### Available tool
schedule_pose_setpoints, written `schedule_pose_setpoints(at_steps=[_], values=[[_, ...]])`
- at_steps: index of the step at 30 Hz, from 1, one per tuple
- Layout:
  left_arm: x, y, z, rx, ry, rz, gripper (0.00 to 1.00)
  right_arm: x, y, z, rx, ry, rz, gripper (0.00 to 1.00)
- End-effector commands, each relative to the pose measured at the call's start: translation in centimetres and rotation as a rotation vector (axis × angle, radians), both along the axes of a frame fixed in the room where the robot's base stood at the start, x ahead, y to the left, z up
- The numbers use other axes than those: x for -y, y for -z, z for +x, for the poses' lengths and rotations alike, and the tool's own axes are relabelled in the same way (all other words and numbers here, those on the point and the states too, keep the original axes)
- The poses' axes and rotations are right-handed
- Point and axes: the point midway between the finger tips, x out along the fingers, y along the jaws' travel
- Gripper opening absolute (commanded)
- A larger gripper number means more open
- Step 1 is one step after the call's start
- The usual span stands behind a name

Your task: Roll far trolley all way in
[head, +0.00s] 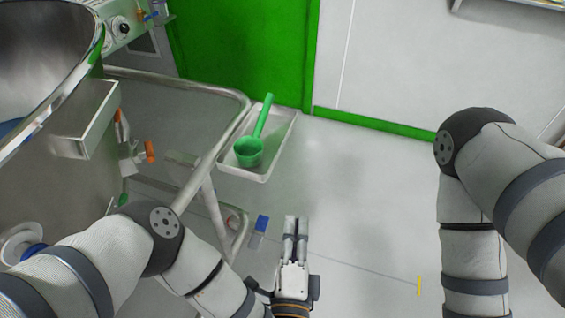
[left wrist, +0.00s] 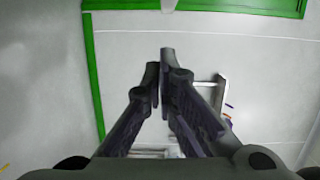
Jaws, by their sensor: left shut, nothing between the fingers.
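A steel trolley with a tubular rail (head: 238,105) stands at the left in the head view, beside a large steel vessel (head: 40,60). I cannot tell whether it is the far trolley. My left gripper (head: 296,220) is shut and empty, over the floor to the right of the trolley's lower frame and apart from it. The left forearm hides part of the trolley. In the left wrist view the left gripper's fingers (left wrist: 160,62) are close together, with a pale metal frame (left wrist: 222,90) partly hidden behind them. My right arm is at the right; its gripper is out of view.
A white tray (head: 283,128) with a green scoop (head: 250,150) lies ahead of my left gripper. A green door (head: 240,50) and a white wall (head: 390,60) close off the back. A yellow mark (head: 419,286) is on the floor. The middle floor is clear.

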Motion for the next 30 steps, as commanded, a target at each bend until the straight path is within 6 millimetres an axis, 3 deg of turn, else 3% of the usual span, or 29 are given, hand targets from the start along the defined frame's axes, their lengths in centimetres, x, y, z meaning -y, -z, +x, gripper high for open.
schedule_pose_setpoints(at_steps=[6,17,22,30], values=[[0.3,0.8,2.6,0.004,-0.011,0.017,0.00,0.0,2.3,-2.4,-0.078,-0.002,0.001,0.40],[1.0,0.1,10.3,0.010,-0.013,0.018,0.00,0.0,2.8,-2.7,-0.088,-0.004,0.000,0.40],[-1.4,-0.2,11.2,0.013,-0.010,0.018,0.00,0.0,2.3,-2.3,-0.074,-0.004,0.000,0.40],[-2.3,-0.1,11.5,0.012,-0.008,0.017,0.00,0.0,2.2,-2.3,-0.073,-0.004,0.000,0.40]])
